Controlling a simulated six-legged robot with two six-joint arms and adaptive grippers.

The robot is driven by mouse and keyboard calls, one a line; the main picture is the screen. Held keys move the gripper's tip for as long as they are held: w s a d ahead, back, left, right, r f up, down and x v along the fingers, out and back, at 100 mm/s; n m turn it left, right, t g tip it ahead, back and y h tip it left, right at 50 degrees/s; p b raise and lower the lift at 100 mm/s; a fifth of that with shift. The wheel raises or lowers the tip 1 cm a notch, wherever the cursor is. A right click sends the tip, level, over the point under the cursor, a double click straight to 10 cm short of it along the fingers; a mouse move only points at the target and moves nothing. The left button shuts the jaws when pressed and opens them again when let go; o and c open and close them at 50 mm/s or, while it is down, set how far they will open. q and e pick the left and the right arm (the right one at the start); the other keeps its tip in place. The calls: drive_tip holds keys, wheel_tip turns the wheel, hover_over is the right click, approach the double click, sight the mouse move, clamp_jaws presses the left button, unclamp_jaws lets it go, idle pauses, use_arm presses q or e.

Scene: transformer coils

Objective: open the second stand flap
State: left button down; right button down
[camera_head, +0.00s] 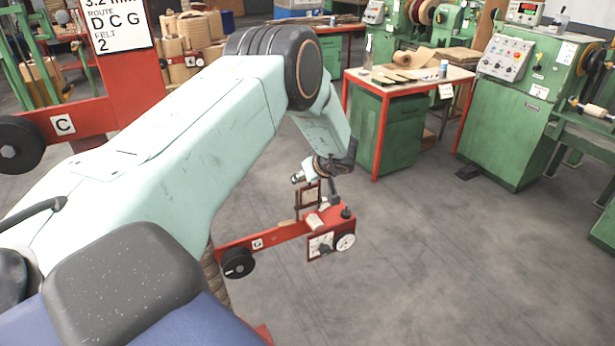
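A red stand arm marked G (275,238) is low in the middle, with a black roller (238,263) at its left end. Its right end has a dial plate (321,246), a white wheel (346,242) and a black knob (347,212). A small upright red frame (306,196) rises there; I cannot tell whether it is the flap. My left gripper (326,199) hangs just above this end, small and partly hidden; finger opening and contact are unclear. A red stand marked C (90,118) is at the left, partly behind my arm. My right gripper is out of view.
A sign (118,22) above the C stand reads ROUTE D C G, FELT 2. A red-framed bench (392,90) and green machine (510,120) stand behind on the right. The grey floor at lower right is clear.

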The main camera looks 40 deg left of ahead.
use_arm(q)
drive_tip(key=shift+w+r, duration=0.25)
drive_tip(key=shift+r, duration=0.15)
drive_tip(key=c, duration=1)
unclamp_jaws()
drive_tip(key=o, duration=0.6)
drive_tip(key=shift+s+d, duration=0.15)
drive_tip(key=shift+s, duration=0.15)
drive_tip(key=shift+o, duration=0.2)
drive_tip(key=v, duration=1.1)
drive_tip(key=shift+s+d, duration=0.15)
drive_tip(key=shift+d, duration=0.1)
drive_tip(key=shift+r, duration=0.1)
drive_tip(key=x, duration=1.2)
